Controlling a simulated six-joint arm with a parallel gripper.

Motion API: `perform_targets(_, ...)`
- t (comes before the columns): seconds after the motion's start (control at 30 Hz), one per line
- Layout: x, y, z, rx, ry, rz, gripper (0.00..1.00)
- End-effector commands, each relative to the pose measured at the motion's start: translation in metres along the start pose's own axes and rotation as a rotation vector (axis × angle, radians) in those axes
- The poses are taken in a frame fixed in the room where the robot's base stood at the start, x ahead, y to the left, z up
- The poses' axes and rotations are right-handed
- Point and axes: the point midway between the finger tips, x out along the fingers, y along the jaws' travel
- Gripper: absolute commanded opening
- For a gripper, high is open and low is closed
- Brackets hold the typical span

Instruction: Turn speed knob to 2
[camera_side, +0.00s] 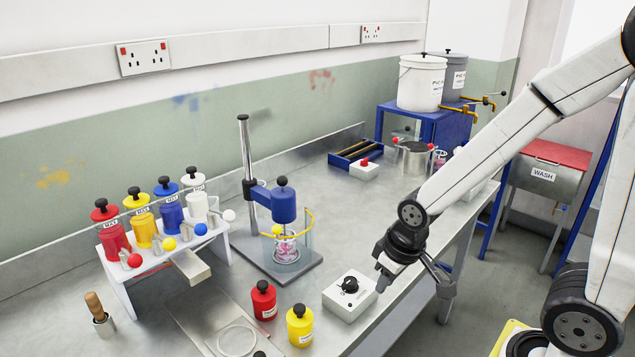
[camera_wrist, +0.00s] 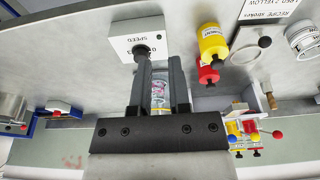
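The speed knob (camera_side: 349,284) is a black knob on top of a white box (camera_side: 342,303) near the table's front edge. In the wrist view the knob (camera_wrist: 140,50) is at the tip of the left finger, on the box (camera_wrist: 124,36) lettered SPEED upside down. The setting it points to is too small to read. My gripper (camera_side: 383,282) is just right of the box in the side view. In the wrist view my gripper (camera_wrist: 159,60) has its two fingers apart with nothing held between them. The knob is not between the fingers; contact cannot be told.
A yellow bottle (camera_side: 300,325) and a red bottle (camera_side: 263,300) stand left of the box. A mixing stand (camera_side: 283,206) with a glass beaker is behind it. A rack (camera_side: 119,281) of coloured bottles is at the left. Bare table lies behind the box.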

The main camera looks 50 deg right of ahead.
Motion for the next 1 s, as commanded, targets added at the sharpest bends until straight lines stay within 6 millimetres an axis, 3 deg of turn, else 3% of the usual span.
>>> perform_targets(0.03, 0.0, 0.0, -0.001, -0.005, -0.001, 0.0, 0.41)
perform_targets(0.17, 0.001, 0.001, -0.004, -0.042, -0.007, 0.001, 0.82)
perform_targets(0.47, 0.01, 0.009, -0.028, -0.315, -0.05, -0.003, 0.82)
perform_targets(1.0, 0.039, 0.035, -0.082, -1.026, -0.147, -0.075, 0.82)
